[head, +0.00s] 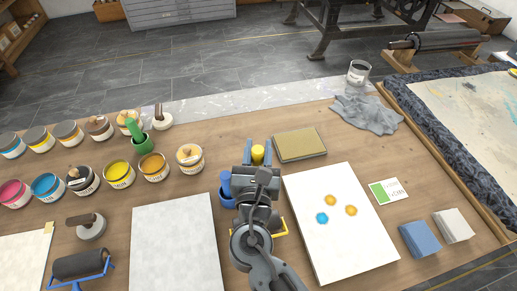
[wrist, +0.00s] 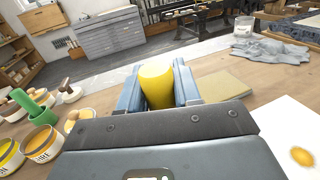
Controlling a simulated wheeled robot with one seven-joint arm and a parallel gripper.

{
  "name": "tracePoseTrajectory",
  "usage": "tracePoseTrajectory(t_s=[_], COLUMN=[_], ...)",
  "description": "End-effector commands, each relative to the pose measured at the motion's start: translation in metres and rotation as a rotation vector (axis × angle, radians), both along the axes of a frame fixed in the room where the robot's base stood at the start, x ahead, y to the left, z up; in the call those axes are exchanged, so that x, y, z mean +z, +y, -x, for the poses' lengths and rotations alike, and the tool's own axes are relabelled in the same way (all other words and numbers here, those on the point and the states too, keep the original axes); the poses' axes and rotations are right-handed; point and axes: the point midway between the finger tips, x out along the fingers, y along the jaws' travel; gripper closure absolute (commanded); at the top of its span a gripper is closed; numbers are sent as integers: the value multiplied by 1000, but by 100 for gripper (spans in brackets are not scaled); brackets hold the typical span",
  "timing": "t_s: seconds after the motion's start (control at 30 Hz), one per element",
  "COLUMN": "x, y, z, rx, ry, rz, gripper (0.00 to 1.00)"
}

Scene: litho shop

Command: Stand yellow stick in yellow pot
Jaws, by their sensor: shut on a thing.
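My gripper (head: 258,148) is shut on the yellow stick (head: 258,156). In the wrist view the stick (wrist: 156,86) stands roughly upright between the two blue-grey fingers (wrist: 157,88), its rounded top showing and its lower end hidden. I cannot make out a plain yellow pot. A yellow piece (head: 284,229) shows partly from behind my arm; I cannot tell what it is. A green stick (head: 134,129) leans in a green pot (head: 143,147) at the left. A blue pot (head: 226,190) stands just left of my arm, partly hidden by it.
Several paint tins stand at the left, including a yellow one (head: 118,175). An olive-topped block (head: 300,144) and a white sheet with colour blots (head: 330,255) lie right of my gripper. A grey cloth (head: 367,117) and a glass jar (head: 358,73) are farther back.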

Motion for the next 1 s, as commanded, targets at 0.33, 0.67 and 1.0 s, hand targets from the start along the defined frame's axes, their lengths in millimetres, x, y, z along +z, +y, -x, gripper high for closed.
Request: tracePoseTrajectory(t_s=[0.33,0.67,1.0], x=[-28,-48,-51], y=[-1,-1,0], z=[0,0,0], rx=[-1,-1,-1], ry=[0,0,-1], rz=[0,0,-1], gripper=[98,98,98])
